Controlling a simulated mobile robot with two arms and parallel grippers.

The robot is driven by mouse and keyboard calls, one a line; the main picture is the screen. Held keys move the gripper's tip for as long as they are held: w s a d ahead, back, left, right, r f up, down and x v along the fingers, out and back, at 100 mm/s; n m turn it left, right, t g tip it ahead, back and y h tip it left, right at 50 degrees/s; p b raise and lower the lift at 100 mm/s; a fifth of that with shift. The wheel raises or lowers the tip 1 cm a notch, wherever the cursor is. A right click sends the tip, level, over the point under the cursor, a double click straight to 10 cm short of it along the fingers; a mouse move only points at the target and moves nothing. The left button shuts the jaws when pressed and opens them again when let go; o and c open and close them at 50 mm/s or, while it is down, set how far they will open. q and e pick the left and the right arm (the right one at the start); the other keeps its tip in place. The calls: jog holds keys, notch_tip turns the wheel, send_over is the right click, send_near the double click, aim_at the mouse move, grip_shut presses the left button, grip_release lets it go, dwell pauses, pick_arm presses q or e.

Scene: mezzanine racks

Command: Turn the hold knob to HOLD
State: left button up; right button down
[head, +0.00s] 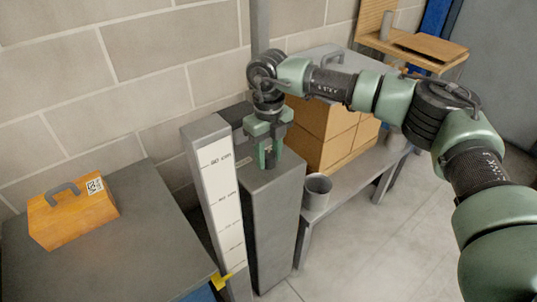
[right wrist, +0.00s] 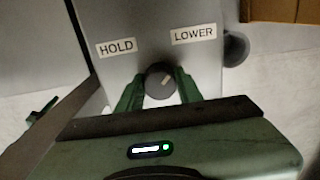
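The hold knob (right wrist: 161,82) is a dark round knob on the grey top of a post (head: 272,215). Its pale pointer mark aims up and right, toward the LOWER label (right wrist: 194,35); the HOLD label (right wrist: 117,47) is up and left of it. My right gripper (head: 268,160) points down onto the post top and hides the knob in the head view. In the right wrist view its green fingers (right wrist: 160,88) stand on both sides of the knob, very close; I cannot tell whether they touch it. My left gripper is not in view.
A height-marked panel (head: 220,190) stands just left of the post. An orange case (head: 75,215) lies on a dark table (head: 120,255) at left. A grey bucket (head: 317,192) and cardboard boxes (head: 335,130) are on a low bench at right. The right floor is open.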

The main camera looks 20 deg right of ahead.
dwell(0.3)
jog(key=shift+n+p, duration=0.3)
jog(key=shift+n, duration=0.8)
jog(key=n, duration=0.2)
jog(key=shift+r+n, duration=0.1)
jog(key=shift+n, duration=0.2)
jog(key=n, duration=0.3)
jog(key=shift+n+p, duration=0.3)
jog(key=shift+p, duration=0.05)
jog(key=n, duration=0.3)
jog(key=shift+n, duration=1.1)
jog(key=shift+w+n, duration=0.1)
jog(key=shift+n, duration=1.1)
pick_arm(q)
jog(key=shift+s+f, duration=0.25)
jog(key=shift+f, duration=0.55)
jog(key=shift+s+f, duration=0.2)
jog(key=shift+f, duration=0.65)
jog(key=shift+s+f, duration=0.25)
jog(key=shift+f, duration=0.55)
pick_arm(e)
jog(key=shift+n, duration=0.9)
